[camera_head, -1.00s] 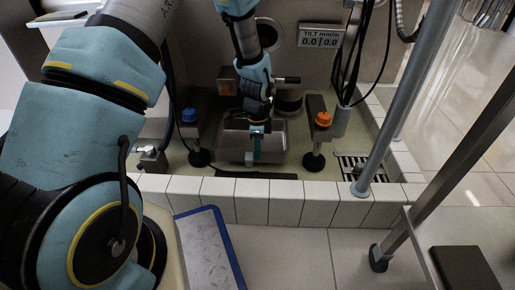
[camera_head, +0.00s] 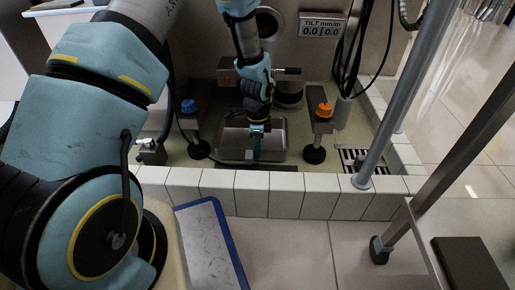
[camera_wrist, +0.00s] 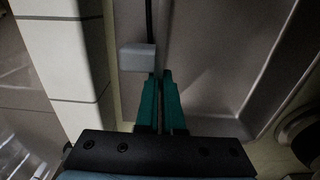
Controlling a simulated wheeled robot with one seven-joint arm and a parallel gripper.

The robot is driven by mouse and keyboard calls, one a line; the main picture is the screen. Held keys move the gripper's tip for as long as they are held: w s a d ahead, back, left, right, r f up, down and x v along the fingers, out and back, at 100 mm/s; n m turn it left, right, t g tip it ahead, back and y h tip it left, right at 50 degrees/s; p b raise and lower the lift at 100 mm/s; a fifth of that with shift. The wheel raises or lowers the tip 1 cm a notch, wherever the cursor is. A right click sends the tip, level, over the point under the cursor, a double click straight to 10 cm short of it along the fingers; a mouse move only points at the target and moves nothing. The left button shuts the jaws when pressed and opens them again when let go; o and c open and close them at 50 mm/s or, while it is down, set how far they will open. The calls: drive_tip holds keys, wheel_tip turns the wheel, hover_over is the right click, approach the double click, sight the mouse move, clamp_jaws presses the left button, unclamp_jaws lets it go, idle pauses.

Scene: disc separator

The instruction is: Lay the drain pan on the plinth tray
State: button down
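The drain pan (camera_head: 272,133) is a shallow grey metal pan between two feet of the machine. It looks close to level and low over the plinth tray (camera_head: 285,195), a greenish floor behind a white tiled kerb. I cannot tell whether its underside touches the floor. My gripper (camera_head: 256,154) points down at the pan's near side. Its teal fingers are nearly together on the pan's near rim, also seen in the wrist view (camera_wrist: 160,78). A small grey block (camera_wrist: 138,57) sits beside the fingertips. The exact grip point is partly hidden.
A foot with a blue knob (camera_head: 189,106) stands left of the pan, one with an orange knob (camera_head: 324,110) right. A drain grate (camera_head: 358,161) and a grey pole (camera_head: 392,100) are further right. A blue-edged panel (camera_head: 212,245) lies before the kerb.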

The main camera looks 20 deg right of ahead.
drive_tip(key=shift+f, duration=0.3)
idle(0.4)
drive_tip(key=c, duration=1)
unclamp_jaws()
drive_tip(key=shift+o, duration=0.2)
wheel_tip(320, 180, up, 11)
drive_tip(key=p, duration=0.5)
drive_tip(key=shift+f+p, duration=0.1)
drive_tip(key=shift+p, duration=0.2)
drive_tip(key=w+a+r+n+t+p, duration=0.1)
drive_tip(key=a+r+n+p, duration=0.6)
drive_tip(key=a+r+n, duration=1.15)
drive_tip(key=s+a+r+n+p, duration=0.3)
drive_tip(key=s+a+r, duration=0.2)
drive_tip(key=a+r, duration=0.6)
wheel_tip(320, 180, up, 37)
drive_tip(key=p, duration=3.7)
drive_tip(key=shift+a+r+t, duration=0.15)
drive_tip(key=shift+a+t, duration=0.15)
